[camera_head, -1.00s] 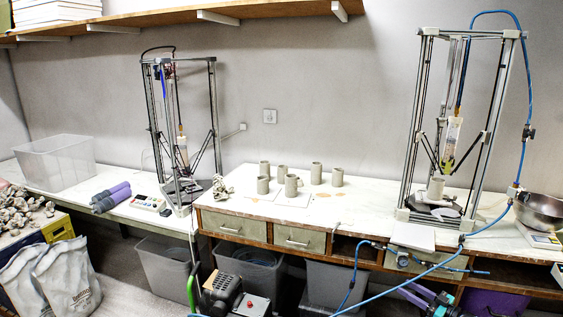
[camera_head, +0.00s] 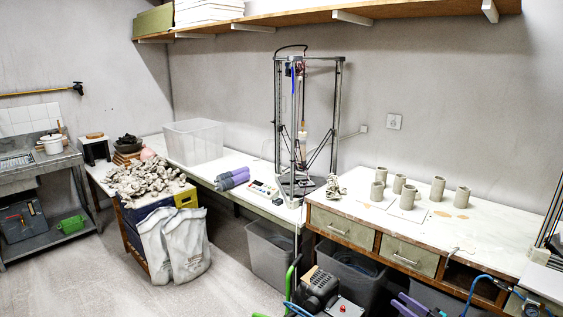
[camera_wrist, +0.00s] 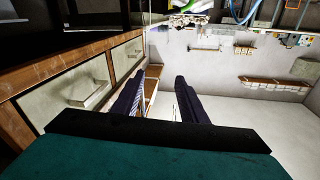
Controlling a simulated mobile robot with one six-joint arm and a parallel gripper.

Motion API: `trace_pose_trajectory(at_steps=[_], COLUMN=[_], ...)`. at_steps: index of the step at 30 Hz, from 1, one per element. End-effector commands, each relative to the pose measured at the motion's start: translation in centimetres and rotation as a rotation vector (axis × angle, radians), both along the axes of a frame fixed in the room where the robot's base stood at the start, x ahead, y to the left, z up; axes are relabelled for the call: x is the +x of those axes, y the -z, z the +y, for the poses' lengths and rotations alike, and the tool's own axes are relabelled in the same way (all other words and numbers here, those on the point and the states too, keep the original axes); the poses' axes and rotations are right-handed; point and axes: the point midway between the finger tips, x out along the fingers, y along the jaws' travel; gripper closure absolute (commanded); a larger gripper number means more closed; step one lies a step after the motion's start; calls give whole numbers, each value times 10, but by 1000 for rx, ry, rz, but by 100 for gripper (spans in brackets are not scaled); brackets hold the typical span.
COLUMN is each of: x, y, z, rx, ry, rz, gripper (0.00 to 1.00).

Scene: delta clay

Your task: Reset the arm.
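My gripper (camera_wrist: 158,90) shows in the wrist view. Its two dark fingers stand apart with nothing between them, so it is open and empty. Wooden drawer fronts with pale faces (camera_wrist: 85,85) lie to the left of the fingers in that view. The gripper touches nothing that I can see. In the head view the arm is not clearly shown; only purple parts at the bottom edge may belong to it.
The bench (camera_head: 490,222) holds several clay cups (camera_head: 437,189). Left of them stand a delta printer (camera_head: 281,120), a clear bin (camera_head: 193,142) and a table of clay scraps (camera_head: 150,182). A compressor (camera_head: 320,285) sits below. The floor (camera_head: 85,275) at left is free.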

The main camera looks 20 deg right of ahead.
Motion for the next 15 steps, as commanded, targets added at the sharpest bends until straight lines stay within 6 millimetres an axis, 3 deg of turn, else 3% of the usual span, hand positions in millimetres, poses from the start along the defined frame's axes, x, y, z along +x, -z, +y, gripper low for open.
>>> trace_pose_trajectory(at_steps=[1,6,15], x=[16,61,130], y=[1,7,20], z=[17,62,143], rx=[7,25,50], ry=[-12,-31,-34], rz=[-1,-2,8], gripper=[61,61,61])
